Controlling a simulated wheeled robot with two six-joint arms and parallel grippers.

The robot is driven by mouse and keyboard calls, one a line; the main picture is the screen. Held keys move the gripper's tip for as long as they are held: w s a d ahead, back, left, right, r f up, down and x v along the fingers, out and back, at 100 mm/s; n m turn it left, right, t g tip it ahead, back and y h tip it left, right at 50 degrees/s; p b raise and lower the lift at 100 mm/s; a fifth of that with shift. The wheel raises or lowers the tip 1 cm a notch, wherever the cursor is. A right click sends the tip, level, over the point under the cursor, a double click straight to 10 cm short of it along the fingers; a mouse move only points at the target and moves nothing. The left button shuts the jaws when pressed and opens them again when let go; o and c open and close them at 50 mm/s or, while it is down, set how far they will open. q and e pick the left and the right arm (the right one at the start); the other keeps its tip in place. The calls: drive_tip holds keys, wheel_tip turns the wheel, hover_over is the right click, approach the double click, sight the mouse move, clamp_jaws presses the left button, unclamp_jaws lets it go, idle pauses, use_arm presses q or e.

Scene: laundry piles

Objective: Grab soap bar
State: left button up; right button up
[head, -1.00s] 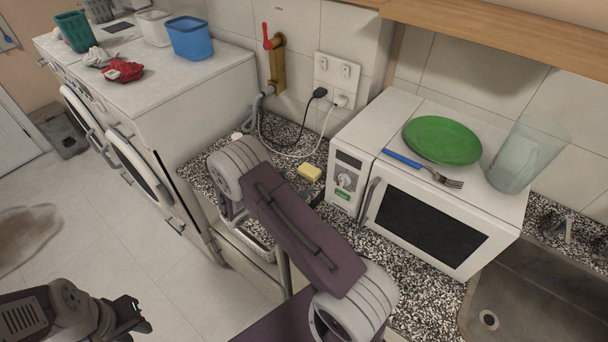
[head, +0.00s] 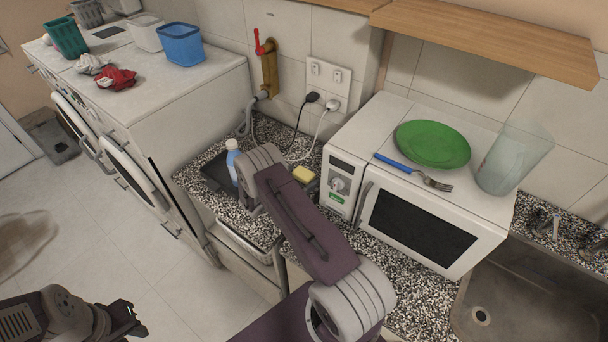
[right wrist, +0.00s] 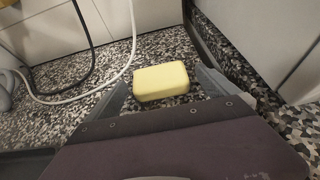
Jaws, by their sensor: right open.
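The soap bar is a yellow block (head: 303,174) lying on the speckled counter, left of the microwave. It also shows in the right wrist view (right wrist: 161,82), near the middle. My right gripper (right wrist: 161,84) is open, with one finger on each side of the soap; I cannot tell whether either touches it. In the head view my right arm's purple link and grey joint hide most of that gripper. My left arm's end (head: 122,318) is at the bottom left, far from the soap; its jaws are not clear.
The microwave (head: 420,225) stands right of the soap, with a green plate (head: 433,144) and a fork on top. A blue and white bottle (head: 233,163) and a dark tray (head: 216,172) are to the left. Cables (head: 318,135) hang behind. The sink (head: 530,300) is at right.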

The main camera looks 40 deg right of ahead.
sight(300, 176)
drive_tip(key=c, duration=1.5)
wheel_tip(300, 176, up, 10)
drive_tip(key=shift+r+b, duration=0.1)
drive_tip(key=shift+b, duration=0.4)
